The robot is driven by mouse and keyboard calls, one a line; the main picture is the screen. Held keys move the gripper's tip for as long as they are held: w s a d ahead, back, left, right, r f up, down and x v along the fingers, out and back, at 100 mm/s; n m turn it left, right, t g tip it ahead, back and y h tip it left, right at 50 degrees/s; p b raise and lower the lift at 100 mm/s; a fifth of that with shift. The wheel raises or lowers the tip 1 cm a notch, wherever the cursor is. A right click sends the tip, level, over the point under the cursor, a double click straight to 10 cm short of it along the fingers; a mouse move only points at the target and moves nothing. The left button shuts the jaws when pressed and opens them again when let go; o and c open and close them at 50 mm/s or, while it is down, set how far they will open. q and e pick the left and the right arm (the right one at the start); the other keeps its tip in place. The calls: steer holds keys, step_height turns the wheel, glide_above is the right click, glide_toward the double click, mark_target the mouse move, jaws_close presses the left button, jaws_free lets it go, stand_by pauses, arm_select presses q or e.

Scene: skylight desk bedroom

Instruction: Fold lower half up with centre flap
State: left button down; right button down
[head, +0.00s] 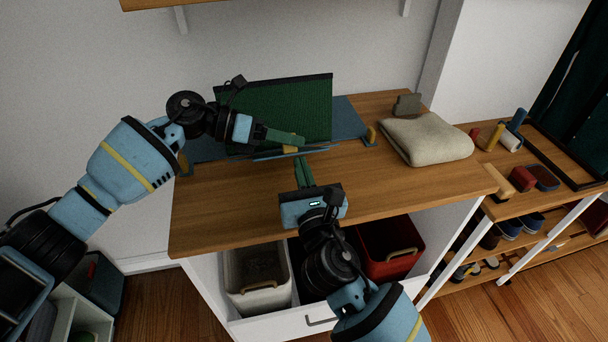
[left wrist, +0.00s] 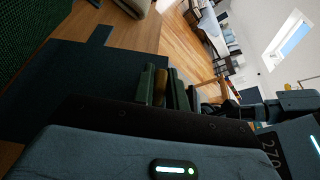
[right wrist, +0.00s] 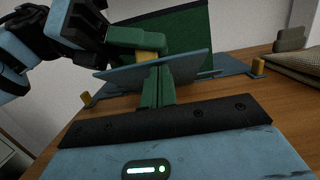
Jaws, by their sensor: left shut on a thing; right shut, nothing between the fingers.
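A dark green ribbed sheet (head: 300,104) stands up, tilted, over a blue folding board (head: 348,113) on the desk. It also shows in the right wrist view (right wrist: 190,32). A blue flap edge (right wrist: 190,62) is raised in front of it, with a yellow tab (right wrist: 146,55) at its middle. My left gripper (head: 296,141) reaches from the left and is shut on this tab. My right gripper (head: 303,168) is shut and empty, its fingertips at or just under the flap's edge; I cannot tell if they touch. The flap's underside is mostly hidden.
Two side tabs (head: 371,135) (head: 183,163) stand at the board's front corners. A folded beige cloth (head: 428,138) lies to the right on the desk (head: 400,187). Bins (head: 258,280) sit below. A side shelf with several small items (head: 521,179) stands at right.

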arm_select(q)
steer(key=shift+s+d+f+g, duration=0.25)
steer(key=shift+s+f+g, duration=0.05)
steer(key=shift+s+f, duration=0.25)
arm_select(e)
steer(key=shift+w+d+r, duration=0.1)
steer(key=shift+w+r, duration=0.1)
steer(key=shift+r, duration=0.45)
arm_select(q)
steer(key=c, duration=1.4)
jaws_free()
steer(key=shift+c, duration=0.2)
steer(key=shift+a+r, duration=0.1)
steer(key=shift+a, duration=0.3)
steer(key=v, duration=1.2)
steer(key=shift+w+r, duration=0.3)
arm_select(e)
steer(key=shift+f, duration=0.3)
